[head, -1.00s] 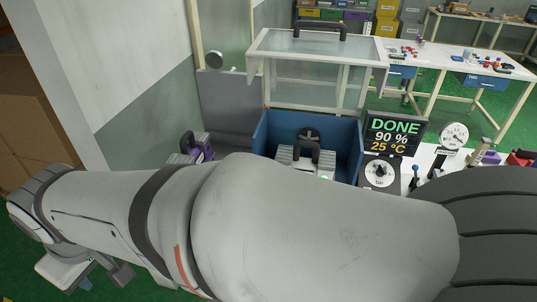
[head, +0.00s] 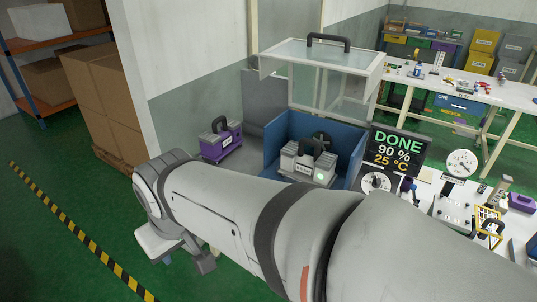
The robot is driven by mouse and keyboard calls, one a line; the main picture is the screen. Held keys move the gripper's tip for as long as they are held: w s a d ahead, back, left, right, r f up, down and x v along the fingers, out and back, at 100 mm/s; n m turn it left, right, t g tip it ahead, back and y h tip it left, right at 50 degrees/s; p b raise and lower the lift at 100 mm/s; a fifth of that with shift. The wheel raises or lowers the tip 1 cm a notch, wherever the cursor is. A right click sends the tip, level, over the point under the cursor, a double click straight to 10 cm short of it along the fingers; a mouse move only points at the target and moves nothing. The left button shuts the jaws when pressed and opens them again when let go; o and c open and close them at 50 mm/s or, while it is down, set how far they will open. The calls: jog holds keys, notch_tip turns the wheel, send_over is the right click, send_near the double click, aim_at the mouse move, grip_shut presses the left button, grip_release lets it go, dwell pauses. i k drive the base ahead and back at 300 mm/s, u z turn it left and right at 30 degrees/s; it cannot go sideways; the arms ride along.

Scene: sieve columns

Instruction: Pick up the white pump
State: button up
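The white pump (head: 305,166) appears to be the pale grey-white box with a black carry handle. It stands upright inside an open-topped blue enclosure (head: 281,138). A small green light and a label show on its front; the label is too small to read. My arm crosses the foreground and covers the area in front of the enclosure. My gripper (head: 182,254) is at the lower left, apart from the pump and over the green floor in the picture. It is partly hidden by my wrist, and its fingers do not show clearly.
A purple box with a handle (head: 221,141) sits on the grey surface left of the enclosure. A raised clear cover (head: 325,62) stands above it. A screen (head: 397,147) reads DONE, 90 %, 25 °C. Controls and small items fill the right bench. Cardboard boxes (head: 100,95) stand at left.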

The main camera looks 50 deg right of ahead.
aim_at(318, 169)
jog(key=z, duration=1.45)
jog(key=i, duration=1)
